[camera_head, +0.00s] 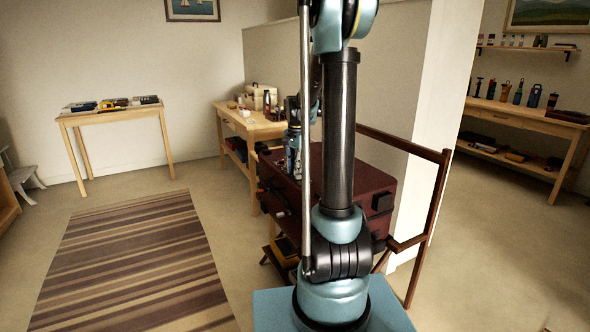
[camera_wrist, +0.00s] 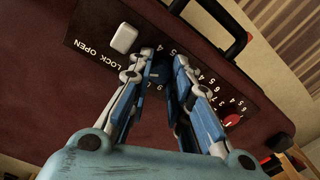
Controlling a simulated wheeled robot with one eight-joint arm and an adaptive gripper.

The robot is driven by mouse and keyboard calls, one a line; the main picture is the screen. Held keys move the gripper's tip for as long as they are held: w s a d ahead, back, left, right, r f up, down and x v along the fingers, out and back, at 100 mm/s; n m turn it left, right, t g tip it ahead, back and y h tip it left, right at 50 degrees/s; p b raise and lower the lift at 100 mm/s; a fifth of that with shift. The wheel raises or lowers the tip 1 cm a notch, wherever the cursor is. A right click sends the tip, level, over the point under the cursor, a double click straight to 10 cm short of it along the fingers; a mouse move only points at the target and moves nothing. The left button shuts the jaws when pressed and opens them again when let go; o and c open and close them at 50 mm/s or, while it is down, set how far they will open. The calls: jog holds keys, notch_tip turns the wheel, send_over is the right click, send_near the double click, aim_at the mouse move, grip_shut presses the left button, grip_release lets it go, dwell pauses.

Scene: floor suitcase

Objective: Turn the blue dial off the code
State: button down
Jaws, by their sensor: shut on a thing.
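The dark red suitcase (camera_head: 350,181) stands behind my arm in the head view. Its side fills much of the wrist view (camera_wrist: 40,75). A dark lock plate (camera_wrist: 92,40) on it carries the words LOCK OPEN, a white square button (camera_wrist: 124,38) and printed numbers. My gripper (camera_wrist: 161,66) is over the plate, its two fingers closed in around the blue dial (camera_wrist: 158,73). The dial is mostly hidden by the fingers, and its pointer setting cannot be read. A red dial (camera_wrist: 232,120) sits apart to the right, clear of the fingers. In the head view my gripper (camera_head: 292,150) is small beside the suitcase.
A black handle (camera_wrist: 238,40) stands out from the suitcase near the plate. A wooden rack rail (camera_head: 440,200) rises right of the suitcase. A table with tools (camera_head: 235,118) is behind it. A striped rug (camera_head: 130,265) lies on open floor at left.

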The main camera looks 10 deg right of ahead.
jog(key=n, duration=0.5)
jog(key=shift+w+n, duration=0.15)
jog(key=shift+n, duration=0.15)
jog(key=n, duration=0.5)
jog(key=shift+n, duration=0.3)
jog(key=c, duration=1.7)
grip_release()
notch_tip(320, 180, up, 12)
jog(key=shift+d, duration=0.2)
